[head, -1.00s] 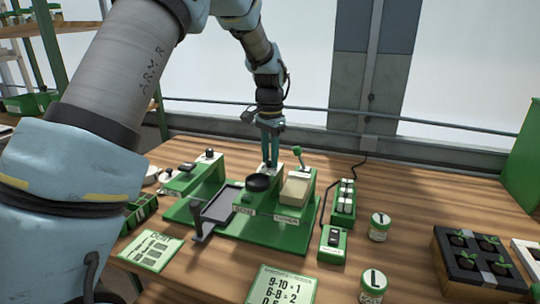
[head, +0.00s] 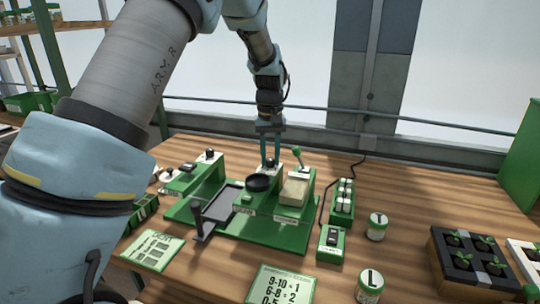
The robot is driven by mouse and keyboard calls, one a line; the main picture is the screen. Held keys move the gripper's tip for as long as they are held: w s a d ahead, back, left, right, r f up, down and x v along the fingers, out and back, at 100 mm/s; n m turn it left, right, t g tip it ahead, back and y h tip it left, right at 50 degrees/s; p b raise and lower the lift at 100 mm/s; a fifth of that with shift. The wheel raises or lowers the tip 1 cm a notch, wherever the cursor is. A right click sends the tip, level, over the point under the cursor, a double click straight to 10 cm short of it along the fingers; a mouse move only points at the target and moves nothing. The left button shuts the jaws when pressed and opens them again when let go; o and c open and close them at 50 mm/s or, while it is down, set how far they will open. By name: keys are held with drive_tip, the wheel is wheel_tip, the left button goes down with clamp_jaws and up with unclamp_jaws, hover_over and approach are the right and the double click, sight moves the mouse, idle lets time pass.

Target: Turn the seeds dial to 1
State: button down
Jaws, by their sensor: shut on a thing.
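The tray seeder (head: 262,232) is a green machine on the wooden table, with several posts, a black round hopper (head: 258,183) and a pale block (head: 295,190). My gripper (head: 270,164) points straight down at the top of the middle post, just behind the black hopper. Its fingers are shut on a small dial there, which they mostly hide. I cannot tell which dial label this is or what number it points to. Another dark knob (head: 209,154) stands on the left post. A lever with a green ball (head: 297,150) leans on the right post.
A card with number ranges (head: 283,288) and another card (head: 153,246) lie in front. Jars marked T (head: 376,228) and L (head: 369,287), a switch box (head: 331,243), a rack of white vials (head: 342,200) and a black seedling tray (head: 462,262) stand right.

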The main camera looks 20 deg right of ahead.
sight(270, 159)
drive_tip(key=n+p, duration=0.1)
drive_tip(key=n, duration=0.3)
drive_tip(key=shift+n, duration=0.4)
idle(0.4)
drive_tip(key=c, duration=0.6)
unclamp_jaws()
wheel_tip(270, 159, up, 11)
drive_tip(key=b, duration=0.2)
drive_tip(key=shift+b, duration=0.35)
drive_tip(key=shift+a+f, duration=0.1)
